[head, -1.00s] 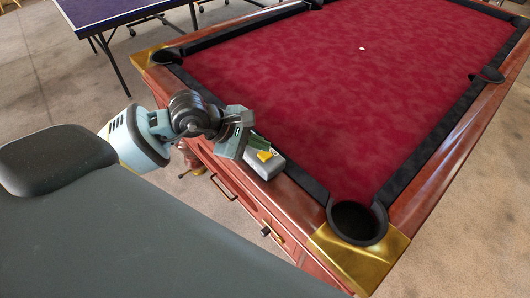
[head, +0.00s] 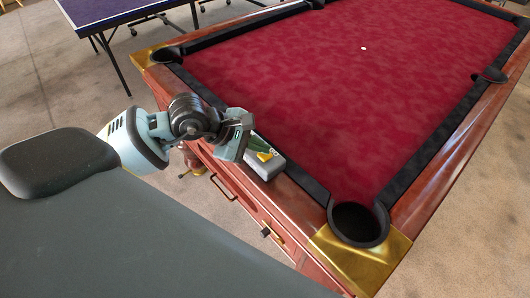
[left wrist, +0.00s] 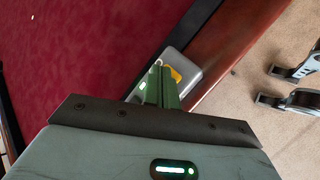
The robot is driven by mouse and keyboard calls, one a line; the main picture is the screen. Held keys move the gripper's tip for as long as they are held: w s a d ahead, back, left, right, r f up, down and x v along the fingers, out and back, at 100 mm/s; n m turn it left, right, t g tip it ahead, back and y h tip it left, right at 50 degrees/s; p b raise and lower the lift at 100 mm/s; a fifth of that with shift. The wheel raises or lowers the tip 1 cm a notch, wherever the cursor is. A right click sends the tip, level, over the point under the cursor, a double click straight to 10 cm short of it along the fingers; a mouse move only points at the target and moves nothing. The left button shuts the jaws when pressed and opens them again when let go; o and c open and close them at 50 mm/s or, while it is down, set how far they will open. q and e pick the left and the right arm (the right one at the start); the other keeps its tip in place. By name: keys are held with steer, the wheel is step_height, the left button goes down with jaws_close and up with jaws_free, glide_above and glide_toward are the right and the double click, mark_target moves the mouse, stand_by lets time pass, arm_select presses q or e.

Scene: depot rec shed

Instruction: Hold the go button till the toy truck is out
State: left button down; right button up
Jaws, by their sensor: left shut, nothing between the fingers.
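A small grey box (head: 264,169) with a yellow piece on top and faint white lettering sits on the wooden rail of the pool table. My left gripper (head: 259,146) is shut and empty, its green fingertips at the top of the box beside the yellow piece. The left wrist view shows the shut fingers (left wrist: 161,82) reaching over the grey box (left wrist: 187,58). The fingers hide part of the box's top, and I cannot tell whether they press on it. I cannot make out a toy truck. My right gripper is not recognisable in either view.
The pool table (head: 300,85) has red felt, black cushions and a brass corner (head: 362,262). A small white thing (head: 363,48) lies on the felt. A drawer (head: 224,187) is in the table's side. A blue table (head: 100,12) stands at the back left.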

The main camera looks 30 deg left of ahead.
mark_target(260, 155)
arm_select(q)
steer(key=shift+f, duration=0.3)
arm_select(e)
steer(key=shift+s+f, duration=0.2)
steer(key=shift+f, duration=0.1)
arm_select(q)
steer(key=shift+r, duration=0.15)
arm_select(e)
steer(key=shift+w+r, duration=0.1)
steer(key=shift+r, duration=0.05)
stand_by(3.4)
arm_select(q)
steer(key=shift+r, duration=0.8)
arm_select(e)
steer(key=shift+w+r, duration=0.4)
steer(key=shift+r, duration=0.1)
